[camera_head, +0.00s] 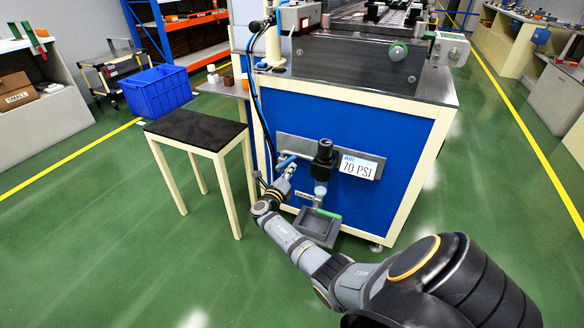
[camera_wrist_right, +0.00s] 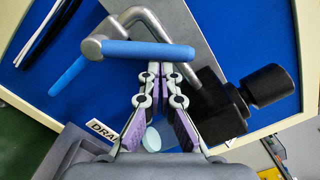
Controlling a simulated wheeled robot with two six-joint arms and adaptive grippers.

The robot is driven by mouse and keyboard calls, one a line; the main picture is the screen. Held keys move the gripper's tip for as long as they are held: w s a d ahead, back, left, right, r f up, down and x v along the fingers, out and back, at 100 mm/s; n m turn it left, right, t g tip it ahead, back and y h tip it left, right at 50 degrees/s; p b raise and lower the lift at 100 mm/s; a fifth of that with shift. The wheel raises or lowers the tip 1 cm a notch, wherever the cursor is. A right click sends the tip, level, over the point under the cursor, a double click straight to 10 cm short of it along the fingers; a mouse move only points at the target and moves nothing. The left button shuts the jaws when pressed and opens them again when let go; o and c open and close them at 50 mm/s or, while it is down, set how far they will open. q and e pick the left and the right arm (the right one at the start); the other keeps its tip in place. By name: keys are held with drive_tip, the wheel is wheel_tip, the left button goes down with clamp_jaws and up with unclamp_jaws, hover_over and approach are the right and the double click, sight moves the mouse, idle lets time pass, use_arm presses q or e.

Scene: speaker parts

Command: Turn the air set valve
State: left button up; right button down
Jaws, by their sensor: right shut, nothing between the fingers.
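The air set is on the blue side panel of the machine. Its black regulator (camera_head: 323,150) stands beside a white "AIR 70 PSI" label (camera_head: 359,166). A blue valve handle (camera_head: 287,161) sits left of the regulator. In the right wrist view the blue handle (camera_wrist_right: 150,50) lies crosswise on a bent metal pipe (camera_wrist_right: 150,22), with the black regulator (camera_wrist_right: 267,85) at right. My right gripper (camera_wrist_right: 160,68) is shut and empty, its fingertips at the handle's lower edge; I cannot tell whether they touch. It also shows at the panel in the head view (camera_head: 287,172). My left gripper is out of view.
A second blue bar (camera_wrist_right: 68,77) shows left of the handle. A grey tray (camera_head: 318,226) juts out below the air set. A black-topped stool (camera_head: 195,130) stands left of the machine, with a blue crate (camera_head: 157,92) behind. The green floor in front is clear.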

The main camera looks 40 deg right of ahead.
sight(285, 163)
drive_tip(key=n+p, duration=0.1)
drive_tip(key=w+r+n+p, duration=0.1)
drive_tip(key=r+n, duration=0.1)
drive_tip(key=shift+w+a+p, duration=0.15)
drive_tip(key=shift+a+p, duration=0.1)
drive_tip(key=shift+p, duration=0.15)
drive_tip(key=shift+w+a+r, duration=0.15)
drive_tip(key=shift+w+r, duration=0.1)
drive_tip(key=shift+w, duration=0.1)
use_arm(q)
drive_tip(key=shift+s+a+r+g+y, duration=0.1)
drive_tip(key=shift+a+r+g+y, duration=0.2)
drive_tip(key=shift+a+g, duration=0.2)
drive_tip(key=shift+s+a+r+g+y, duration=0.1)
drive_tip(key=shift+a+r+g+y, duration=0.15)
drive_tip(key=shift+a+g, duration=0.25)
use_arm(e)
drive_tip(key=shift+w+a+r, duration=0.15)
drive_tip(key=shift+w+a, duration=0.05)
drive_tip(key=shift+w, duration=0.2)
drive_tip(key=shift+w+a+r, duration=0.15)
drive_tip(key=shift+w, duration=0.25)
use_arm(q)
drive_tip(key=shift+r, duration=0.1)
use_arm(e)
drive_tip(key=shift+w+r, duration=0.15)
use_arm(q)
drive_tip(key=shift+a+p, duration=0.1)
drive_tip(key=shift+p, duration=0.2)
